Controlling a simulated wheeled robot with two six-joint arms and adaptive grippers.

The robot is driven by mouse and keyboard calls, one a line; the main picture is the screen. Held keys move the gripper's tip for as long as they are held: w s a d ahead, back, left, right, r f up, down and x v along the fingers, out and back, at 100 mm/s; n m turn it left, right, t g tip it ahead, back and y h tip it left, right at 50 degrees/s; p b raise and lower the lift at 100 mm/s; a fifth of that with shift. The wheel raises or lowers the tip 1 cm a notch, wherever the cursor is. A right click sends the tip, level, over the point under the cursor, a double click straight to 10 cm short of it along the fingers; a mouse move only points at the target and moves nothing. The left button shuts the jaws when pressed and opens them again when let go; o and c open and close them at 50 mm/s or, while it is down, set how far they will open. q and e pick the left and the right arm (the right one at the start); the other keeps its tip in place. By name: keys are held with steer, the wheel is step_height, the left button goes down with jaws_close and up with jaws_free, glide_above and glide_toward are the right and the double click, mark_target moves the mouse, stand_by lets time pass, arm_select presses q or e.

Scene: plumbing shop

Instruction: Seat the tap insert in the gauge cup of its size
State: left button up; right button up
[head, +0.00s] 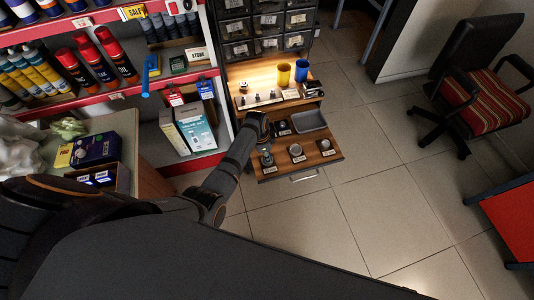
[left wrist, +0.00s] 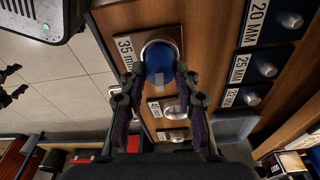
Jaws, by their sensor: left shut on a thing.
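My left gripper (left wrist: 160,95) is shut on a blue, round tap insert (left wrist: 160,65) in the left wrist view. The insert is right at the mouth of the metal gauge cup (left wrist: 150,45) labelled 35 mm, whose rim shows around its far side. I cannot tell how deep it sits. Beyond my fingers are a cup labelled 40 mm (left wrist: 168,107) and another cup (left wrist: 177,136). In the head view my left gripper (head: 264,140) is over the left end of the open drawer, and the insert is hidden there. My right gripper is not in view.
The drawer (head: 318,155) also holds dark blocks labelled 20 mm (left wrist: 288,20), 25 mm and 32 mm with metal pieces, and a grey tray (head: 309,121). Yellow (head: 283,75) and blue (head: 301,71) cups stand on the wooden top behind.

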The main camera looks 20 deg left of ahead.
arm_select(q)
steer(key=shift+p, duration=0.3)
steer(key=shift+f+b, duration=0.45)
steer(key=shift+f, duration=0.15)
stand_by(0.3)
steer(key=o, duration=0.8)
steer(key=shift+o, duration=0.2)
step_height(320, 180, up, 11)
steer(key=a+p, duration=0.1)
steer(key=p, duration=1.1)
steer(key=shift+s+a, duration=0.25)
steer(key=shift+s, duration=0.15)
